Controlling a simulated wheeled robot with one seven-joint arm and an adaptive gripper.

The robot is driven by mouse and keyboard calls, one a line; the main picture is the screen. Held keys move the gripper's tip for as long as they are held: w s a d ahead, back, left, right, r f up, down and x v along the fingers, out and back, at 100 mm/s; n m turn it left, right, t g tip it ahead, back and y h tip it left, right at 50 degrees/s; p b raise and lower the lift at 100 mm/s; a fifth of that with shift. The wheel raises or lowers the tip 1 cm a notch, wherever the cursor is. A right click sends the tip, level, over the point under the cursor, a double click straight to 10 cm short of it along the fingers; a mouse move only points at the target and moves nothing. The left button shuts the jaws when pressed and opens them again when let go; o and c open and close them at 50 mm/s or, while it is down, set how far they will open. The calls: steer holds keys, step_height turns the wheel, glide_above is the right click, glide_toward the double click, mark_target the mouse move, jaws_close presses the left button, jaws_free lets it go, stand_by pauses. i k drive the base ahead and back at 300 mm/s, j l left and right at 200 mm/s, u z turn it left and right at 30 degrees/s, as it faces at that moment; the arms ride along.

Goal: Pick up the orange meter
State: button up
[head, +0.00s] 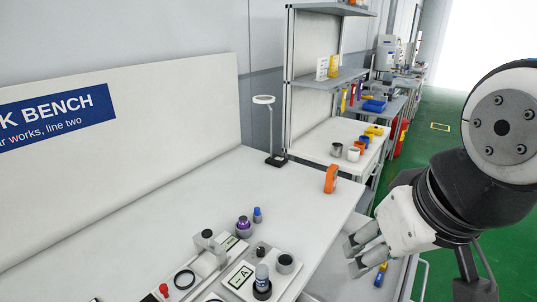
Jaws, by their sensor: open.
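An orange meter (331,179) stands upright on the white bench top, close to the bench's right edge. My gripper (352,257) is at the lower right, just past the bench's right edge. Its fingers point left and are apart, with nothing between them. The meter is above and a little left of the fingertips in the picture, and the gripper does not touch it.
A ring lamp on a stand (275,132) is behind the meter. Test fixtures (240,277) with knobs and a purple part (243,223) fill the bench's near end. A shelf rack (318,75) stands beyond. The bench top (190,215) around the meter is clear.

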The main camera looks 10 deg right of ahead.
mark_target(332, 170)
steer(key=i+l+u, duration=0.15)
steer(key=l, duration=0.25)
steer(key=i+l+u, duration=0.15)
steer(key=l, duration=0.25)
steer(key=i+l+u, duration=0.15)
steer(key=l, duration=0.25)
steer(key=i+l+u, duration=0.15)
steer(key=l, duration=0.3)
steer(key=i+l+u, duration=0.15)
steer(key=l, duration=0.3)
